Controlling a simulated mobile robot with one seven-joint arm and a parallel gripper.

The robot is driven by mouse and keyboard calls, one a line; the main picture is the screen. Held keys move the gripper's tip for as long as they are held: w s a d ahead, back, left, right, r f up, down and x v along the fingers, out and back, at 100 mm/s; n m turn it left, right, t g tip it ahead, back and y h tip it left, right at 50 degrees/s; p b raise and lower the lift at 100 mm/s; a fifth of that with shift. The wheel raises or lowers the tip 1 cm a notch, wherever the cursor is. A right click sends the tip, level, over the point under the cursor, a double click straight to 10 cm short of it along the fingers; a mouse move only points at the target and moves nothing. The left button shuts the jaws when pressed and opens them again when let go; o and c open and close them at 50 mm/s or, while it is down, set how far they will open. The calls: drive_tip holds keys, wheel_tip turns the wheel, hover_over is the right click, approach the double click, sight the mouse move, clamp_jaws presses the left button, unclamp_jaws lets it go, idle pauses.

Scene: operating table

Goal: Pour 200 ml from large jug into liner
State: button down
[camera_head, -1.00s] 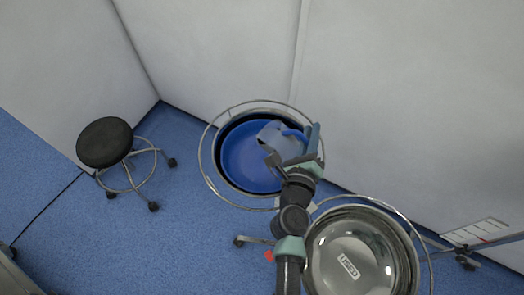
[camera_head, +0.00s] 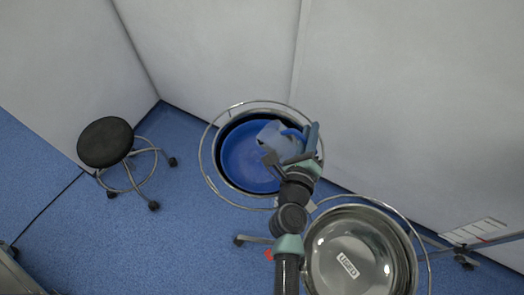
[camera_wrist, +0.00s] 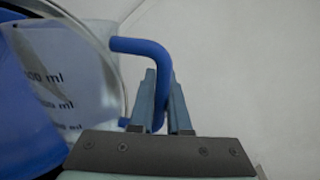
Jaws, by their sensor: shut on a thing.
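The large jug (camera_head: 270,132) is translucent with a blue handle (camera_head: 296,135). It is over the right part of the blue liner (camera_head: 240,165), which lines a round bowl in a wire-ringed stand. In the wrist view the jug wall (camera_wrist: 75,60) shows printed ml marks, partly cut off, and its lines slope slightly. The handle also shows there (camera_wrist: 143,46). My gripper (camera_wrist: 160,95) is shut on the handle's lower part. I cannot tell how far the jug is tilted, or whether liquid is in it or leaving it.
A steel basin (camera_head: 326,277) labelled "USED" stands in a second ringed stand at the lower right. A black stool (camera_head: 104,142) is at the left. Pale walls (camera_head: 420,80) rise close behind the liner stand. Blue floor is clear between stool and stand.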

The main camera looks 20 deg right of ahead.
drive_tip(key=shift+w+a+r+n+p, duration=0.2)
drive_tip(key=shift+r+n+p, duration=0.3)
drive_tip(key=shift+r+p, duration=0.3)
idle(1.9)
drive_tip(key=shift+w+a+n+g, duration=0.1)
drive_tip(key=shift+a+n+g, duration=0.05)
drive_tip(key=shift+n+g, duration=0.15)
idle(0.9)
